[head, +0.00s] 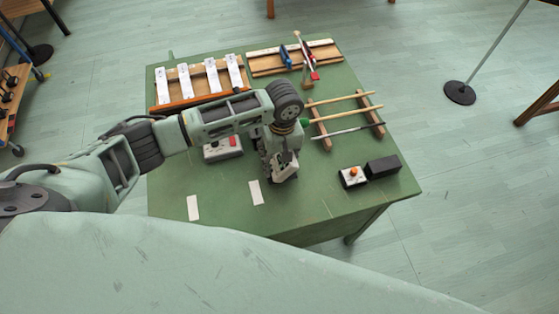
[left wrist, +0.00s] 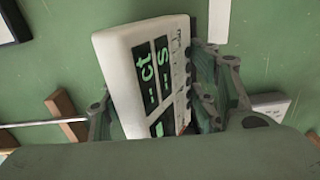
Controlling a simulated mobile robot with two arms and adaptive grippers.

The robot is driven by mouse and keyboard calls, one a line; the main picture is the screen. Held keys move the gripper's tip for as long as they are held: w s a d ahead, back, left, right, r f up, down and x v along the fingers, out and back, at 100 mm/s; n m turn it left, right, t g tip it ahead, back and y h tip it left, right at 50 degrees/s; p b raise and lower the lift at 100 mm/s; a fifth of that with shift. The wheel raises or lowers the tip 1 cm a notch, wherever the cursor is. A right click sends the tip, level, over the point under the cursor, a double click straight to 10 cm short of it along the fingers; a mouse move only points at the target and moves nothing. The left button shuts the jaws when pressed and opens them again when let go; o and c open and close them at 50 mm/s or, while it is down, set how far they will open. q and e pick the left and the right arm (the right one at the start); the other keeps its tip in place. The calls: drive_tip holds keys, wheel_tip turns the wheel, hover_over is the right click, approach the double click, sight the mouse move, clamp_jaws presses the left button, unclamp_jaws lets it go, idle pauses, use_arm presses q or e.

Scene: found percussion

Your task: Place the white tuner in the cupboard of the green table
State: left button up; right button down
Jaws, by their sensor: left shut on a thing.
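The white tuner (left wrist: 150,72), a flat box with dark display panels and green characters, is tilted between the fingers of my left gripper (left wrist: 155,108) in the left wrist view. The gripper is shut on it. The cupboard of the green table cannot be made out; only the tabletop and part of the near side show. My right gripper is out of view.
On the table are a grey box with a red button (head: 222,147), a box with an orange knob (head: 352,177), a black box (head: 383,166), a stick rack (head: 322,128) and a board with white bars (head: 200,82). A stand base (head: 460,92) is on the floor at right.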

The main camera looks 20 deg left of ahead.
sight(280, 164)
use_arm(q)
drive_tip(key=shift+f, duration=1.4)
drive_tip(key=shift+f, duration=0.15)
drive_tip(key=o, duration=1.6)
